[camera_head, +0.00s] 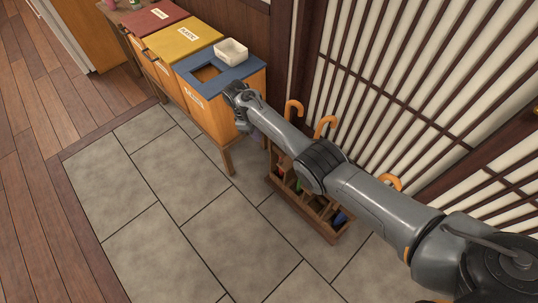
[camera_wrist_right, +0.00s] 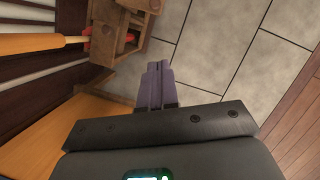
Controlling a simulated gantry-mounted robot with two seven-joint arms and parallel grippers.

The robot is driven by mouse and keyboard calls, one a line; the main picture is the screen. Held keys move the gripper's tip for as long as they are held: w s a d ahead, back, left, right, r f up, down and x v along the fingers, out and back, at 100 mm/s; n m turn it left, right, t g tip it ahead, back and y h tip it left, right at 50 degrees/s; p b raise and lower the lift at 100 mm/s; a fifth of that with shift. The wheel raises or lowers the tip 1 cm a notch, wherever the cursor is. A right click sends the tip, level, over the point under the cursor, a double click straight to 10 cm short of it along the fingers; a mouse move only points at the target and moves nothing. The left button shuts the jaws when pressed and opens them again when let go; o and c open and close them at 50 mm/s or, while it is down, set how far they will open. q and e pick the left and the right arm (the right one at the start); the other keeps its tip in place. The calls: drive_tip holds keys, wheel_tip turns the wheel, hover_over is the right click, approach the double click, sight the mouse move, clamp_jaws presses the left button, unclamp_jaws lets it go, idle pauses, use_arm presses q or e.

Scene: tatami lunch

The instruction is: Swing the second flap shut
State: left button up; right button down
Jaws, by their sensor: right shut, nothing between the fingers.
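The row of bins has a red lid (camera_head: 155,16), a yellow lid (camera_head: 183,41) and a blue top (camera_head: 222,66) with a square opening. I cannot tell which part is the second flap; no flap standing open is clear to me. My right gripper (camera_head: 251,129) is beside the right end of the blue-topped bin (camera_head: 205,112), partly hidden by my own arm. In the right wrist view its purple fingers (camera_wrist_right: 154,85) are shut and empty, pointing toward the floor and rack. An orange panel (camera_wrist_right: 60,140) shows at lower left there. My left gripper is not in view.
A white container (camera_head: 231,52) stands on the back of the blue top. A wooden rack (camera_head: 322,222) with orange cane handles (camera_head: 325,124) stands right of the bins, against the slatted screen (camera_head: 400,60). The grey tiled floor (camera_head: 170,240) in front is clear.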

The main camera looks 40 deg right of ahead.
drive_tip(key=shift+s+a, duration=0.1)
drive_tip(key=shift+f, duration=0.15)
drive_tip(key=s+d+f+b, duration=0.3)
drive_tip(key=s+f, duration=0.3)
drive_tip(key=f, duration=0.4)
drive_tip(key=shift+d+b, duration=0.35)
idle(0.5)
